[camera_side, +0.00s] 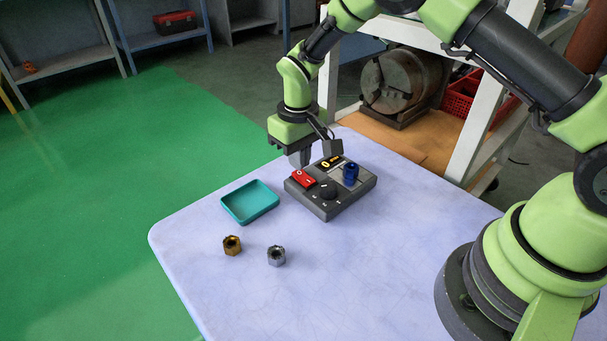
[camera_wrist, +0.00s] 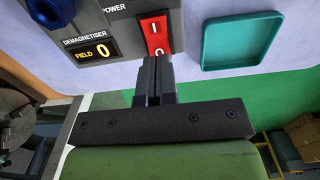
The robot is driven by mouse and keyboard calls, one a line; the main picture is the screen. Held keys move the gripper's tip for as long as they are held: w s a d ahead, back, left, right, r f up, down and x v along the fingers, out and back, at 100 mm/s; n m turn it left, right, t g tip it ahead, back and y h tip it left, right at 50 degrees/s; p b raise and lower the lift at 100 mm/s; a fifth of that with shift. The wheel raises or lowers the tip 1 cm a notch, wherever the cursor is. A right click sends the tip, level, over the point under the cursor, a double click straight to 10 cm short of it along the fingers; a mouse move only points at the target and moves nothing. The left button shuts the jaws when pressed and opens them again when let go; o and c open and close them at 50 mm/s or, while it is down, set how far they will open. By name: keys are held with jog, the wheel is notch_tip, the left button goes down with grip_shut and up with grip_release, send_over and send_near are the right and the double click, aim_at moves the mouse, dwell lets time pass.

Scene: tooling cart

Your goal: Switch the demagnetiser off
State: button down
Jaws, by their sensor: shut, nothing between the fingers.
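The demagnetiser (camera_side: 327,210) is a dark grey box on the pale table. Its red rocker switch (camera_side: 303,178) also shows in the wrist view (camera_wrist: 155,32), marked I at the far end and O at the end near my fingers. Its display (camera_wrist: 92,50) reads FIELD 0 in yellow. I cannot tell which end of the rocker is pressed down. My gripper (camera_side: 303,160) points down and is shut and empty. In the wrist view its fingertips (camera_wrist: 155,62) are at the O end and partly hide it; I cannot tell whether they touch.
A brass nut (camera_side: 232,245) and a steel nut (camera_side: 276,256) lie in front. The table's front is otherwise clear.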

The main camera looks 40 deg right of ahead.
jog(key=shift+f, duration=0.9)
dwell(0.3)
jog(key=shift+r, duration=3.5)
jog(key=shift+r, duration=0.35)
notch_tip(320, 180, up, 8)
jog(key=t, duration=0.2)
send_over(299, 173)
jog(key=s, duration=0.2)
jog(key=s+d+r+m+t+y, duration=0.1)
jog(key=s+d+r+m, duration=0.1)
jog(key=s+r, duration=0.55)
jog(key=s+r+m+t+y, duration=0.1)
jog(key=s+r+t, duration=0.3)
jog(key=s, duration=1)
jog(key=shift+s+m, duration=0.2)
jog(key=shift+m, duration=0.3)
